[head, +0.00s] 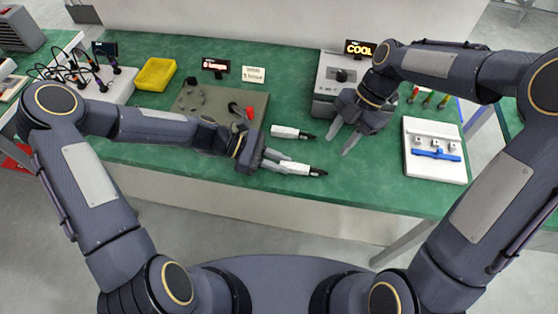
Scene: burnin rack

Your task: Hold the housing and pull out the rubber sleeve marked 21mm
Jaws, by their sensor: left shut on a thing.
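My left gripper (286,163) is shut on a pale piece (302,170) with a dark pointed end facing right, low over the front of the green table. A similar pale piece (288,131) with a dark end lies just behind it. I cannot tell which part is the housing or the rubber sleeve, and no 21mm mark is readable. My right gripper (343,138) is open and empty, fingers pointing down toward the front, to the right of both pieces and apart from them.
A grey machine (327,82) with a display reading COOL (360,48) stands behind my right gripper. A white tray (434,174) with a blue tool is at right. A dark plate (220,97) with a red-handled clamp and a yellow bin (155,74) are at left.

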